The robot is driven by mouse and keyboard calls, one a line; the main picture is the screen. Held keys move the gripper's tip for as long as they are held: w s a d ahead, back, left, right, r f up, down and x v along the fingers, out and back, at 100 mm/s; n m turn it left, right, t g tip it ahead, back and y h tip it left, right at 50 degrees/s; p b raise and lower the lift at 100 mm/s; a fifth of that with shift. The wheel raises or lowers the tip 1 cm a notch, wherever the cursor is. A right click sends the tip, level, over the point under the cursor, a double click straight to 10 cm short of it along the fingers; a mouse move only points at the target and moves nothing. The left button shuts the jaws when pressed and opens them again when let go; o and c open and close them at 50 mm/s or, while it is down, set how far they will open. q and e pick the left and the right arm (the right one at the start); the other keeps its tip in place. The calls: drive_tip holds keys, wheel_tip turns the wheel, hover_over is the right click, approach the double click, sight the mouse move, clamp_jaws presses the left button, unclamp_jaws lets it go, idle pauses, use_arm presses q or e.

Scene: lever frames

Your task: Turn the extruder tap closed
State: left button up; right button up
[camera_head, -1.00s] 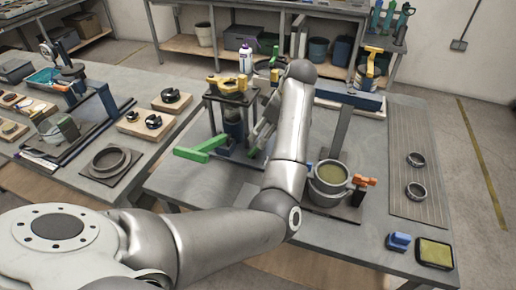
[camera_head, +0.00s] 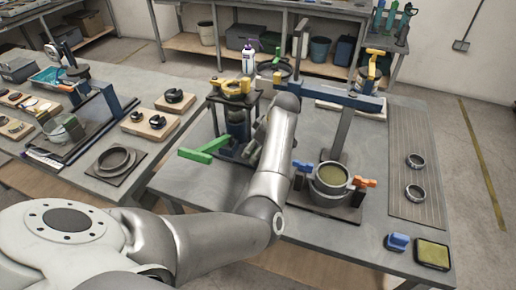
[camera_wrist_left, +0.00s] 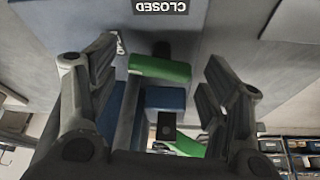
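The extruder is a dark press-like stand (camera_head: 236,118) with a yellow handle on top, on the near workbench. A long green lever (camera_head: 205,150) sticks out to its left. My left gripper (camera_head: 246,153) is beside the extruder's lower right, partly hidden by my forearm. In the left wrist view, its two fingers (camera_wrist_left: 160,68) are apart, with a green bar (camera_wrist_left: 161,69) and a blue block (camera_wrist_left: 165,98) seen between them. I cannot tell whether they touch. An upside-down "CLOSED" label (camera_wrist_left: 161,6) shows at the top edge. My right gripper is not in view.
A metal pot (camera_head: 330,180) with orange and blue handles stands right of my arm. A tall post with a blue crossbar (camera_head: 350,95) rises behind it. Two rings lie on a ribbed mat (camera_head: 415,205) at right. Another bench (camera_head: 75,180) stands left.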

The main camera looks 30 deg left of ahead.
use_arm(q)
drive_tip(key=c, duration=0.8)
drive_tip(key=shift+s+r+m+p, duration=0.15)
drive_tip(key=shift+m+p, duration=0.25)
drive_tip(key=shift+p, duration=0.4)
drive_tip(key=m+t+p, duration=0.1)
drive_tip(key=m+p, duration=0.1)
drive_tip(key=p, duration=0.1)
drive_tip(key=m+t+p, duration=0.1)
drive_tip(key=m+p, duration=0.2)
drive_tip(key=p, duration=0.1)
drive_tip(key=m+t+h+p, duration=0.1)
drive_tip(key=m+p, duration=0.2)
drive_tip(key=p, duration=0.1)
drive_tip(key=shift+s+a+r, duration=0.15)
drive_tip(key=shift+s+a, duration=0.05)
drive_tip(key=shift+s, duration=0.05)
drive_tip(key=m+t+h+p, duration=0.1)
drive_tip(key=m, duration=0.1)
drive_tip(key=shift+a+m, duration=0.1)
drive_tip(key=shift+m, duration=0.3)
drive_tip(key=shift+f+m+h+p, duration=0.25)
drive_tip(key=shift+m+p, duration=0.2)
drive_tip(key=shift+m, duration=0.55)
drive_tip(key=o, duration=1)
